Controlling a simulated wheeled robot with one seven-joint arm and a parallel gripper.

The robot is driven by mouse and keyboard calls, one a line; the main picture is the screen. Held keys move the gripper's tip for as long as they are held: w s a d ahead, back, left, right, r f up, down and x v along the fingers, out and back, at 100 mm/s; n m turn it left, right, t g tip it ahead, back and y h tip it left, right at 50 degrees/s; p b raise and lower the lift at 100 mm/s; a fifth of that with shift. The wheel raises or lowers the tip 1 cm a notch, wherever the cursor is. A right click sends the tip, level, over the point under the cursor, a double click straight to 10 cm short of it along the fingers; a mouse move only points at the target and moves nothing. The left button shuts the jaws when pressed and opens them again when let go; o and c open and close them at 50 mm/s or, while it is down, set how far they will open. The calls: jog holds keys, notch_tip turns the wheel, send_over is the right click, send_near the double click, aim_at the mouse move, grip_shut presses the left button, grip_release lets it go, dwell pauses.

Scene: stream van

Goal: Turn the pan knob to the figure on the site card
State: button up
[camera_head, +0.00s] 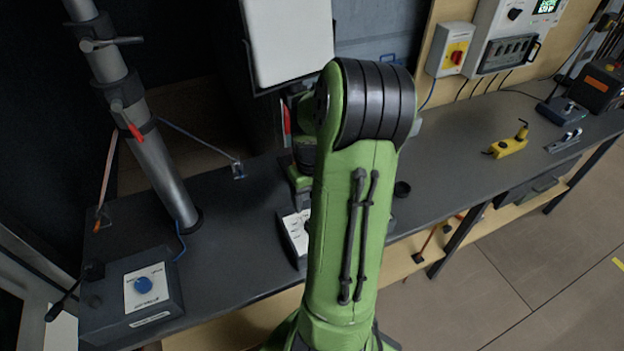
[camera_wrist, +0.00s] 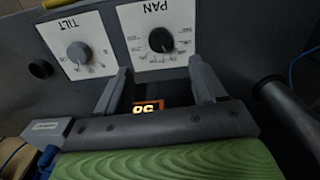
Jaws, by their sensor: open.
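The pan knob (camera_wrist: 161,39) is a round black knob on a white panel marked PAN (camera_wrist: 158,62), which appears upside down in the wrist view. Its pointer and scale figures are too small to read. My gripper (camera_wrist: 160,70) is open, its two fingers apart and empty, on the near side of the pan knob and not around it. In the head view my green arm hides the gripper and most of the control box (camera_head: 297,236). I cannot make out a site card with a readable figure.
A grey tilt knob (camera_wrist: 79,52) is beside the PAN panel. An orange-lit display (camera_wrist: 148,107) shows between my fingers, partly hidden. A mast (camera_head: 150,155) and blue-knob box (camera_head: 143,287) stand left on the dark bench (camera_head: 235,265). A yellow device (camera_head: 509,146) lies right.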

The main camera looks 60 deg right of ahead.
notch_tip(320, 180, up, 6)
jog(key=shift+f+p, duration=0.1)
jog(key=shift+p, duration=0.3)
